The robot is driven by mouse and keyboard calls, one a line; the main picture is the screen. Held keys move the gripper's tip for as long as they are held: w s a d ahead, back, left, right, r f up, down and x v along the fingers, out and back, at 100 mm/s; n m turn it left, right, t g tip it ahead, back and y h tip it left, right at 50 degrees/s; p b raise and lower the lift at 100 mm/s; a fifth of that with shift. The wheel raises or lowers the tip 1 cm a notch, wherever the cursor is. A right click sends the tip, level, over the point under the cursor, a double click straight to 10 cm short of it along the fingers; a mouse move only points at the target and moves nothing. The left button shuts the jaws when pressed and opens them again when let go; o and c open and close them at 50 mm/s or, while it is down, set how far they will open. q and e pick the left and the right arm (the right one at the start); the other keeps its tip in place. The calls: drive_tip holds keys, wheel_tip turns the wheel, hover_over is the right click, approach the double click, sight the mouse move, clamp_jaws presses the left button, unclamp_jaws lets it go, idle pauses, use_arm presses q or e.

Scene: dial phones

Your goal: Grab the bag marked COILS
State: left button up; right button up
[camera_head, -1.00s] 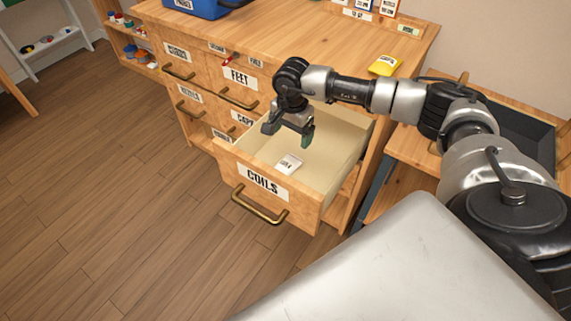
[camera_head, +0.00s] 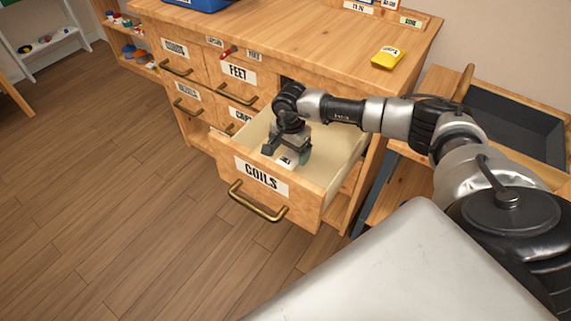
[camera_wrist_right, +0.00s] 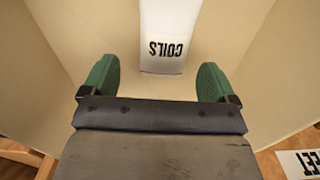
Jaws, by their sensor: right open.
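The small white bag marked COILS (camera_head: 286,161) lies in the open drawer labelled COILS (camera_head: 262,180). In the right wrist view the bag (camera_wrist_right: 168,40) lies on the drawer floor, with its lettering upside down. My right gripper (camera_head: 287,156) is inside the drawer, pointing down, and partly hides the bag in the head view. In the right wrist view its green fingertips (camera_wrist_right: 157,82) are wide apart and empty, and the bag lies just beyond the gap between them. My left gripper is not in view.
The cabinet top (camera_head: 290,40) holds a yellow packet (camera_head: 388,57) and a blue bin (camera_head: 197,4). Shut drawers, one labelled FEET (camera_head: 238,72), sit left of the open one. The drawer walls stand close around my right gripper. A dark tray (camera_head: 515,125) is at right.

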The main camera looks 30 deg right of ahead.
sight(289, 157)
drive_tip(key=f, duration=0.4)
drive_tip(key=shift+w+f+b, duration=0.15)
drive_tip(key=shift+w+b, duration=0.1)
drive_tip(key=shift+b, duration=0.15)
drive_tip(key=c, duration=1.1)
